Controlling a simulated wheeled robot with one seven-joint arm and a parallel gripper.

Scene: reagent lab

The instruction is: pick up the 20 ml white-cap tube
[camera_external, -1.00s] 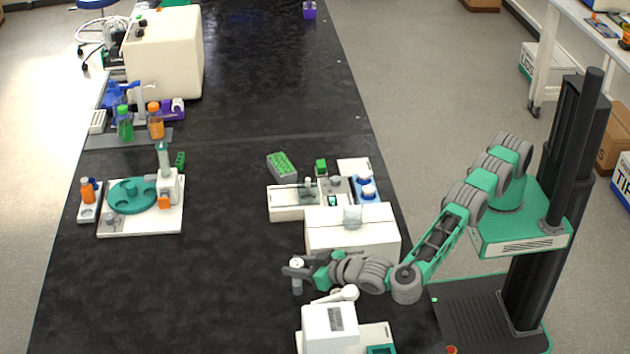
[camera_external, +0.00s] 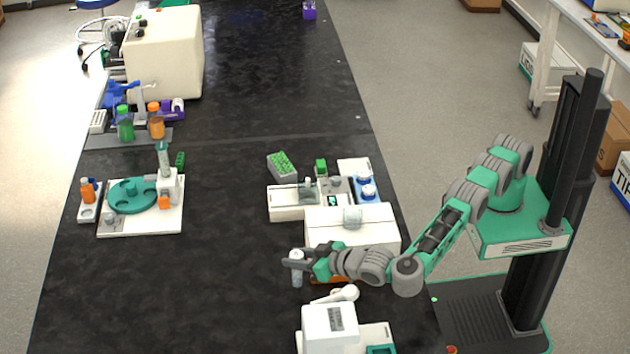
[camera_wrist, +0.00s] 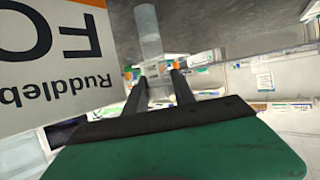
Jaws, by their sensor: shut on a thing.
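The white-cap tube (camera_external: 297,279) is a clear, slim tube held upright by my gripper (camera_external: 296,263), left of the white box, over the black bench. Its pale cap shows just above the fingers and its body hangs below them. In the wrist view the tube (camera_wrist: 149,35) stands between the two dark fingers of my gripper (camera_wrist: 158,76), which are shut on it. Its body runs to the top edge of that picture. The fingers hide part of the tube, and any volume mark is too small to read.
A white box (camera_external: 335,225) stands close behind my wrist; its lettered side (camera_wrist: 45,75) fills the wrist view's left. A white device (camera_external: 330,325) with a rounded arm stands in front. Trays with small vessels lie behind the box. The bench (camera_external: 225,270) to the left is clear.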

